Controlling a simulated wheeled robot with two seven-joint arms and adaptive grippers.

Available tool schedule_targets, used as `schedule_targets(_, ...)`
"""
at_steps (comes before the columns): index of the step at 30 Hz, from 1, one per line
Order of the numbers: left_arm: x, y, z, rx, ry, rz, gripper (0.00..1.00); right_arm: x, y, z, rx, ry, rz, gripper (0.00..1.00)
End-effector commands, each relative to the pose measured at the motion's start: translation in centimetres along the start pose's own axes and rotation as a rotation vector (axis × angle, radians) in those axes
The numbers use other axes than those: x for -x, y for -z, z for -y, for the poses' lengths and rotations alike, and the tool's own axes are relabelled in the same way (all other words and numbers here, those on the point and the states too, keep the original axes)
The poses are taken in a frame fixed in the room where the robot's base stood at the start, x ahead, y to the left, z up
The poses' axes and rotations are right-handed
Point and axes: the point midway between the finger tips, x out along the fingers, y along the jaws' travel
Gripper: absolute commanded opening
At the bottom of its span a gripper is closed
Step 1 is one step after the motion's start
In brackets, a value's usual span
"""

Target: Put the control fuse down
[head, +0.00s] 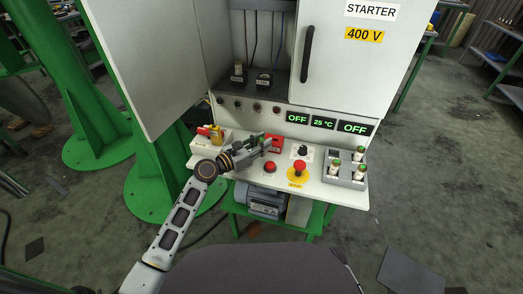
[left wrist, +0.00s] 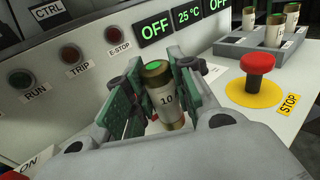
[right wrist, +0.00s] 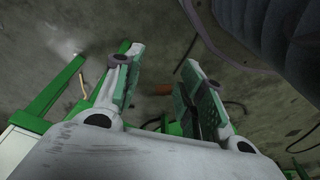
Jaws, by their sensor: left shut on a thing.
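The control fuse (left wrist: 163,98) is a cream and brass cylinder with a green top and the number 10. In the left wrist view it stands nearly upright between the green pads of my left gripper (left wrist: 155,85), which is shut on it. In the head view my left gripper (head: 262,146) is over the left-middle part of the white console, and I cannot make out the fuse there. My right gripper (right wrist: 165,65) is open and empty, above the floor. I cannot tell whether the fuse's lower end touches anything.
A grey holder (head: 335,177) with several fuses stands at the console's right. A red stop button (head: 299,168) on a yellow disc and a black knob (head: 303,150) stand up between. A red block (head: 274,143) is beside my left gripper. The open cabinet (head: 263,50) rises behind.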

Motion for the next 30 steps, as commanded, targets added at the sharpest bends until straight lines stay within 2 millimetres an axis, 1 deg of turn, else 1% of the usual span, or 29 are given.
schedule_targets(4,0.0,0.8,0.0,0.001,0.000,-0.001,0.00,0.3,0.0,0.1,0.002,0.002,0.009,0.40)
schedule_targets(7,-0.1,1.6,0.0,0.001,0.000,0.000,0.00,1.6,0.2,0.4,0.001,0.009,0.000,0.40)
schedule_targets(13,-0.1,3.2,0.0,0.002,-0.001,0.000,0.00,2.5,0.8,0.6,0.002,0.014,-0.023,0.40)
schedule_targets(19,-0.2,3.4,0.0,0.001,-0.001,0.000,0.00,2.9,1.0,0.7,0.003,0.015,-0.029,0.40)
schedule_targets(29,-0.2,3.6,0.0,0.000,0.000,0.000,0.00,2.8,1.0,0.7,0.003,0.015,-0.029,0.40)
schedule_targets(30,-0.2,3.7,0.0,0.000,0.000,-0.001,0.26,2.8,1.0,0.7,0.003,0.015,-0.030,0.40)
